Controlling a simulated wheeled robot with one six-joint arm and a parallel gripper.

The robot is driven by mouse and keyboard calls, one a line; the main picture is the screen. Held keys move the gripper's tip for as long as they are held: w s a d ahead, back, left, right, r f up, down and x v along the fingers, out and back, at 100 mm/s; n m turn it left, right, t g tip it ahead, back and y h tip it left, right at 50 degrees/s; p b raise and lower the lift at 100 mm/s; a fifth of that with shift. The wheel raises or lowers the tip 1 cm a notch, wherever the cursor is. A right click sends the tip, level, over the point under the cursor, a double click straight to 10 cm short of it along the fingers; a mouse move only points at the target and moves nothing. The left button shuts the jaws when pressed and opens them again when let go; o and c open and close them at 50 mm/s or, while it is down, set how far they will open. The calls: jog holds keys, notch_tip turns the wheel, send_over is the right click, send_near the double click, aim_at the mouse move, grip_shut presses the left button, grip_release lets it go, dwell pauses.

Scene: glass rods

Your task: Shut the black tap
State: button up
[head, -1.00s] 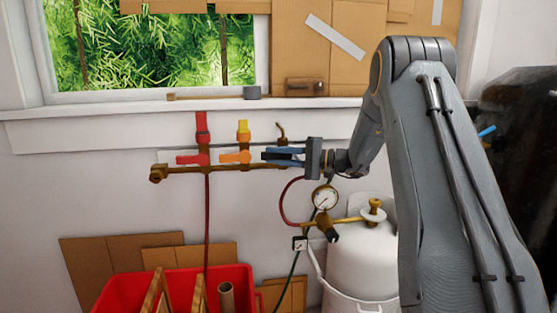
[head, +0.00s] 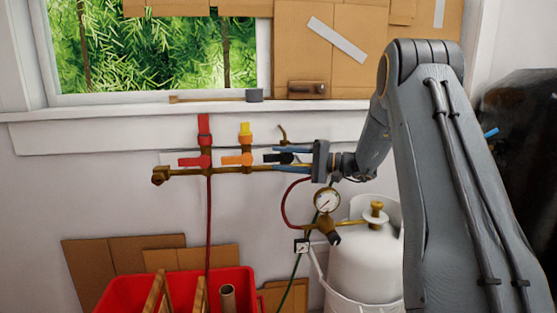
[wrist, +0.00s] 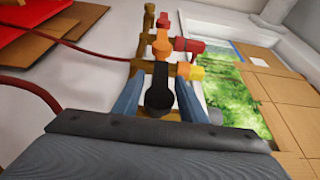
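The black tap (head: 280,157) has a dark lever at the right end of a brass pipe (head: 228,169) on the wall. In the head view its lever lies roughly level and is partly hidden by my gripper. My gripper (head: 278,159) reaches in from the right, with one blue finger above the lever and one below. In the wrist view the black tap (wrist: 158,95) shows between the two spread fingers of my gripper (wrist: 157,85). The fingers are open; whether either touches the lever I cannot tell.
An orange tap (head: 237,159) with a yellow top and a red tap (head: 194,161) sit left on the pipe. Below are a pressure gauge (head: 327,200), a white gas cylinder (head: 362,262) and a red crate (head: 180,285). A windowsill (head: 130,112) runs above.

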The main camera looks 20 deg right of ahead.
jog(key=v, duration=0.6)
jog(key=shift+s, duration=0.1)
jog(key=s+a+f+n+g+h, duration=0.1)
jog(key=s+a+f+g+h, duration=0.25)
jog(key=s+a, duration=0.6)
jog(key=s+a+f+n+g+h, duration=0.2)
jog(key=s+a+g, duration=0.3)
jog(key=s+a, duration=0.45)
jog(key=s+d+f+n+h, duration=0.1)
jog(key=s+f+n+h, duration=0.3)
jog(key=s, duration=0.7)
jog(key=s+f+n+h, duration=0.1)
jog(key=s+f+h, duration=0.1)
jog(key=s+h, duration=0.65)
jog(key=s+d+r+m+y+p, duration=0.2)
jog(key=d+r+p, duration=0.4)
jog(key=p, duration=0.7)
jog(key=shift+s+d+r, duration=0.3)
jog(key=shift+s+d, duration=0.15)
jog(key=shift+d, duration=0.15)
